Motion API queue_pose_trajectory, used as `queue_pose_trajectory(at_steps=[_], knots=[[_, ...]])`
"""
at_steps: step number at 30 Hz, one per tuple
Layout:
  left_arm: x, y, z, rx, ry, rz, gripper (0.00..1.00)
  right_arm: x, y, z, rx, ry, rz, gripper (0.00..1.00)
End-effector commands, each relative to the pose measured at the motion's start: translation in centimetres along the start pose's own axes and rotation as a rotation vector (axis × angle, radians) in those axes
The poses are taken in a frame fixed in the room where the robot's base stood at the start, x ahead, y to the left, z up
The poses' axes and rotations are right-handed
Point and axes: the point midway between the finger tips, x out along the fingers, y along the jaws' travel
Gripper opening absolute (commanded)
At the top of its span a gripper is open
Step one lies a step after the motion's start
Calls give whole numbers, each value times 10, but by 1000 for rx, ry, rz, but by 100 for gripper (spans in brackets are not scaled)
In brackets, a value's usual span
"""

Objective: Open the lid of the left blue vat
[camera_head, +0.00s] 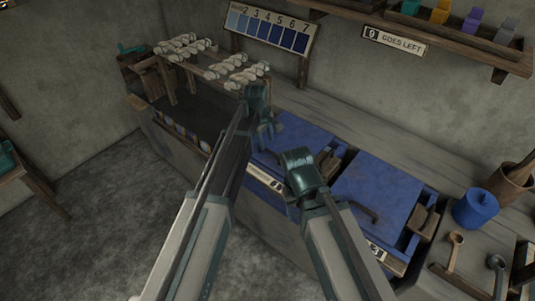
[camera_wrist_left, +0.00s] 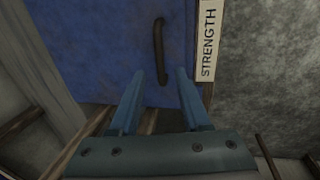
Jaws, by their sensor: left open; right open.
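The left vat's closed blue lid (camera_head: 304,138) lies flat on the bench, partly hidden by my arms. It also shows in the left wrist view (camera_wrist_left: 100,50), with a dark bar handle (camera_wrist_left: 159,48). My left gripper (camera_head: 268,130) is over the left part of this lid. In the left wrist view its fingers (camera_wrist_left: 160,73) are open, and the near end of the handle shows between their tips; I cannot tell the gap in height. My right gripper (camera_head: 298,160) is open near the lid's right side; its fingertips are hard to make out.
A second blue vat lid (camera_head: 385,190) with a dark handle lies to the right. A blue pot (camera_head: 475,208) and ladles (camera_head: 454,250) are further right. White skeins (camera_head: 235,70) hang at the back left. A STRENGTH label (camera_wrist_left: 209,42) borders the lid.

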Motion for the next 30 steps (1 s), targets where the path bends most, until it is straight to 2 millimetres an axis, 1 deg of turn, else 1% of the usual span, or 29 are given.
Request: queue_pose_trajectory(at_steps=[1, 3, 6, 9, 13, 20, 23, 24, 28, 30], knots=[[15, -1, 0, 0, 0, 0, 47, 15, -1, -1, 0, 0, 0, 50], [25, -1, 0, 0, 0, 0, 47, 25, -2, -1, 0, 0, 0, 50], [37, -1, 0, 0, 0, 0, 47, 36, -4, -2, 0, 0, 0, 50], [44, 0, 0, 0, 0, 0, 47, 43, -4, -2, 0, 0, 0, 50], [47, 0, 0, 0, 0, 0, 47, 46, -4, -3, 0, 0, 0, 50], [46, 0, 0, 0, 0, 0, 47, 45, -4, -3, 0, 0, 0, 50], [46, 0, 0, 0, 0, 0, 31, 45, -4, -3, 0, 0, 0, 50], [46, 0, 0, 0, 0, 0, 24, 45, -4, -3, 0, 0, 0, 50], [46, 0, 0, 0, 0, 0, 0, 45, -4, -3, 0, 0, 0, 50], [46, 0, 0, 0, 0, 0, 0, 45, -4, -3, 0, 0, 0, 50]])
